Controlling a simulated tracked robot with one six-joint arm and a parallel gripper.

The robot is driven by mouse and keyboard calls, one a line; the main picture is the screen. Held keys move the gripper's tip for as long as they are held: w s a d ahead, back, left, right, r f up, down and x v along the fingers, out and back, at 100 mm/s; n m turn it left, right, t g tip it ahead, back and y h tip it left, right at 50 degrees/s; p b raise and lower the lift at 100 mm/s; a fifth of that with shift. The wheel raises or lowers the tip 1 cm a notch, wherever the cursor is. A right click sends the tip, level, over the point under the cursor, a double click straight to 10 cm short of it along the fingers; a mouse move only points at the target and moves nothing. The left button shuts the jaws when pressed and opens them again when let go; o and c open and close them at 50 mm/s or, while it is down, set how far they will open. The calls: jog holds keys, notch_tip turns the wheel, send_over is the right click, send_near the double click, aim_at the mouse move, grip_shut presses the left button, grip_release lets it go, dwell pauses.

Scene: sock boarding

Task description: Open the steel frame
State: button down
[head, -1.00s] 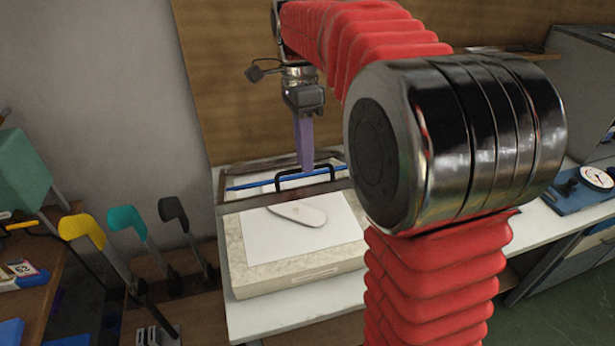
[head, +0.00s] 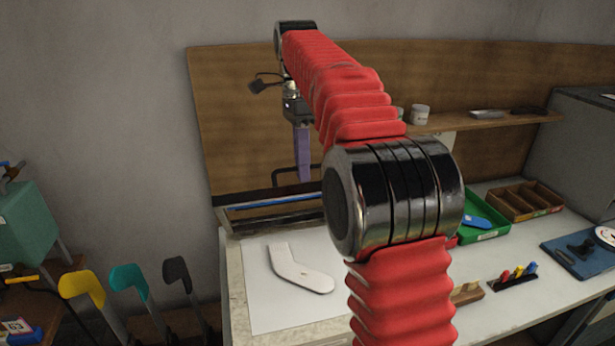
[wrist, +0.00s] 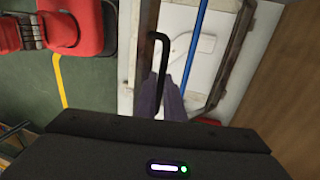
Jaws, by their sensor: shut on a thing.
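The steel frame (head: 232,222) stands raised at the back of the pale block (head: 236,275), tilted up; its exact angle is hard to tell. A blue rod (head: 275,203) runs along it. My gripper (head: 303,178) has purple fingers and is shut on the frame's black handle (head: 278,176). In the wrist view the handle (wrist: 161,42) rises from between the fingers (wrist: 165,100), beside the frame's steel bar (wrist: 236,50). A flat white sock shape (head: 298,270) lies on a white sheet (head: 265,300) on the block, uncovered. My arm hides the frame's right end.
A brown wall panel (head: 240,110) stands close behind the frame. A shelf (head: 470,122) with small jars is at right. A green tray (head: 480,222), a wooden tray (head: 525,200) and a blue-based gauge (head: 575,252) are on the right bench. Several coloured paddles (head: 85,290) stand at left.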

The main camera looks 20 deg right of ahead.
jog(key=shift+w+d+f, duration=0.1)
jog(key=shift+w+f, duration=0.05)
jog(key=shift+w, duration=0.45)
jog(key=c, duration=2.2)
grip_release()
jog(key=shift+w, duration=0.1)
jog(key=o, duration=0.3)
jog(key=shift+o, duration=0.2)
